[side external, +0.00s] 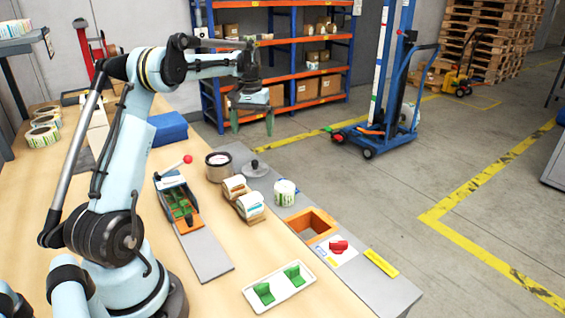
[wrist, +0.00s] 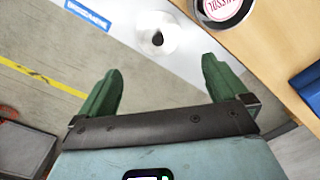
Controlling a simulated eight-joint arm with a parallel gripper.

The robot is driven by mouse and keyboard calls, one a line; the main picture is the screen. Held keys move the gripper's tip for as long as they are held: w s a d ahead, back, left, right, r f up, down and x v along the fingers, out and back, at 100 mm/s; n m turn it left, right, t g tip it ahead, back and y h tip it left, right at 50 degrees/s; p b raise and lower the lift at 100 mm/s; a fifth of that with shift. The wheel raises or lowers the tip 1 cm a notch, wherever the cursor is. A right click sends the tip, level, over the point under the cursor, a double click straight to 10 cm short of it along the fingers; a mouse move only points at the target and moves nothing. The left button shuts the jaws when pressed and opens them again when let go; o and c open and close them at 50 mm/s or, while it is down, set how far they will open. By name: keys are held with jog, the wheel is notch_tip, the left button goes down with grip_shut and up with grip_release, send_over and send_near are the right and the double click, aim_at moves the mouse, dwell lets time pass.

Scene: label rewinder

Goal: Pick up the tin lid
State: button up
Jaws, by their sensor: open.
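The tin lid (side external: 255,169) is a round grey disc with a black knob. It lies on the grey strip of the bench, to the right of the round tin (side external: 218,162). In the wrist view the lid (wrist: 148,48) shows pale, its black knob up, ahead of the fingers and roughly between their lines. My gripper (side external: 252,125) has two green fingers, spread open and empty, hanging well above the lid. Both fingers also show in the wrist view (wrist: 162,75). The tin (wrist: 224,8) is partly cut off at the top there.
Label rolls (side external: 250,205) in a wooden holder and a single roll (side external: 285,193) stand in front of the lid. An orange tray (side external: 311,225) is nearer the front right. A blue box (side external: 168,129) sits behind left. The bench edge runs close to the lid's right.

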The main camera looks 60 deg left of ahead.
aim_at(255, 161)
notch_tip(255, 161, down, 12)
jog(key=shift+d+r, duration=0.1)
jog(key=shift+d, duration=0.05)
dwell(0.5)
jog(key=shift+c, duration=0.2)
jog(key=c, duration=0.7)
